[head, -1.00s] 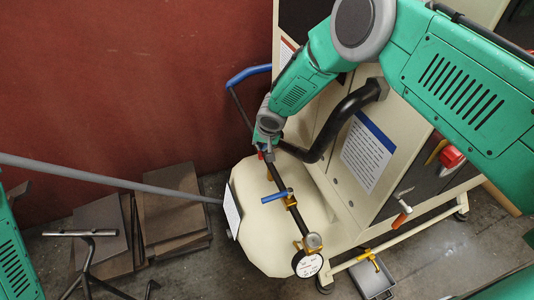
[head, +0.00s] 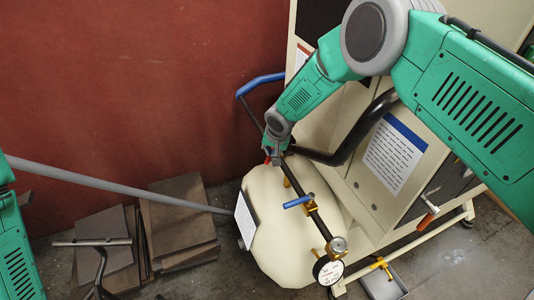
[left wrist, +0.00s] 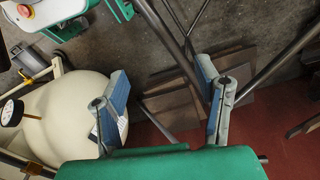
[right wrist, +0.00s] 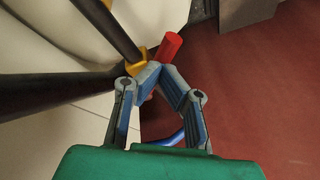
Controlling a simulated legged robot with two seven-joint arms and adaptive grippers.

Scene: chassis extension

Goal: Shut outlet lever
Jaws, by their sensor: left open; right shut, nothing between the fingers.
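A red lever handle (right wrist: 172,45) sits by a yellow valve body (right wrist: 136,66) on the dark pipe in the right wrist view. It shows as a small red spot in the head view (head: 267,159). My right gripper (right wrist: 163,76) is shut and empty, its fingertips just short of the red handle; I cannot tell if they touch. A blue lever (head: 298,202) sits further along the pipe, across it, above the cream tank (head: 282,262). Which lever is the outlet is not marked. My left gripper (left wrist: 162,88) is open and empty, away from the pipe.
A pressure gauge (head: 328,269) ends the pipe. The cabinet with a paper sheet (head: 394,155) stands to the right. Flat plates (head: 178,215) lean near the red wall at the left. A grey bar (head: 120,187) crosses toward the tank. A blue tube handle (head: 259,83) rises behind.

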